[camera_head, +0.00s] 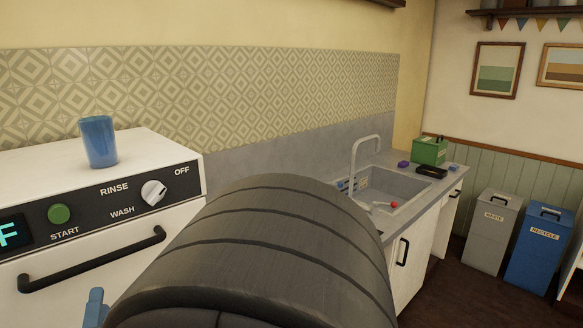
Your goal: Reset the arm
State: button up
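My gripper does not show in the head camera view, so its opening and whatever it may hold cannot be seen. A large dark grey, ribbed, curved shape close to the camera fills the lower middle. I cannot tell for sure which part it is. It hides the floor and part of the counter behind it. A small blue piece (96,308) shows at the bottom left, below the dishwasher handle, too cut off to identify.
A blue cup (98,142) stands upright on the white dishwasher (40,165), whose door looks shut. The sink (385,190) has a tall faucet (353,165). A green box (429,151) stands on the counter beyond. Grey waste (492,225) and blue recycle (540,245) bins stand right.

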jog(key=shift+v, duration=2.55)
jog(key=o, duration=1.3)
jog(key=shift+s+m, duration=0.2)
jog(key=shift+m, duration=0.1)
jog(key=shift+o, duration=0.3)
jog(key=s+d+r+m+g, duration=0.1)
jog(key=s+d+m, duration=0.1)
jog(key=s+m, duration=0.3)
jog(key=m, duration=0.2)
jog(key=shift+s+m+h, duration=0.25)
jog(key=shift+m+h, duration=0.05)
jog(key=shift+h, duration=0.1)
jog(key=s+d+f+m+g, duration=0.1)
jog(key=s+d+m+g, duration=0.3)
jog(key=s+m, duration=0.3)
jog(key=d+x, duration=0.1)
jog(key=x, duration=0.9)
jog(key=shift+w+a+f+m, duration=0.15)
jog(key=shift+w+f+m, duration=0.1)
jog(key=shift+w+m, duration=0.2)
